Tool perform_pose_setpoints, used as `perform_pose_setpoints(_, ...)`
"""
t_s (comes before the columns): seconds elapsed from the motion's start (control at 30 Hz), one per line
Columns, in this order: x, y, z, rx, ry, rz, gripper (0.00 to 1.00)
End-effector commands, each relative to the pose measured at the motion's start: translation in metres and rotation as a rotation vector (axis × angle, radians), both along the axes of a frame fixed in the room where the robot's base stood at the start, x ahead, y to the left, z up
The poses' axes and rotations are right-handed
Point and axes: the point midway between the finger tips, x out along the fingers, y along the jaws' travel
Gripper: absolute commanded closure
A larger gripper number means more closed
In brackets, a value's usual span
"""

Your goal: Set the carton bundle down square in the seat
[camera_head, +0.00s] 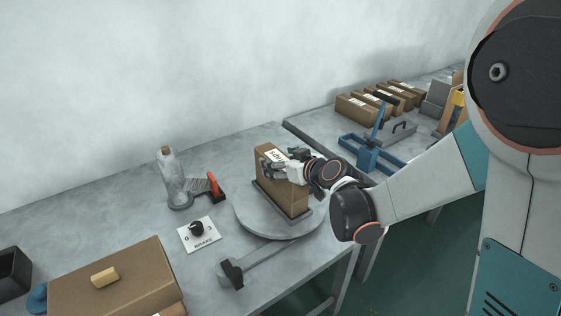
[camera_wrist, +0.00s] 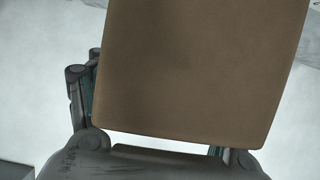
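The carton bundle (camera_head: 277,190) is a brown upright box with a white label on top, over the round grey turntable. The seat (camera_head: 296,222) is a dark low rim at the carton's foot on the turntable. My gripper (camera_head: 279,168) reaches the carton from the right, with its fingers along its upper part. In the wrist view the carton (camera_wrist: 195,70) fills the middle, and my gripper (camera_wrist: 165,115) has a finger at its left side; the right finger is mostly hidden. I cannot tell whether the carton's bottom touches the seat.
The turntable (camera_head: 252,224) stands near the table's front edge. Several cartons (camera_head: 357,109) and a blue fixture (camera_head: 371,154) stand at the back right.

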Motion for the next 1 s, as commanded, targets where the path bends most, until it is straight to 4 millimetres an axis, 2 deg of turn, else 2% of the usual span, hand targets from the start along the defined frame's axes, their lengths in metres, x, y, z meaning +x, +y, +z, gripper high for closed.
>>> perform_pose_setpoints(0.37,-0.004,-0.003,0.002,-0.001,0.001,0.0,0.27)
perform_pose_setpoints(1.0,-0.078,-0.053,0.039,0.0,0.001,-0.001,0.27)
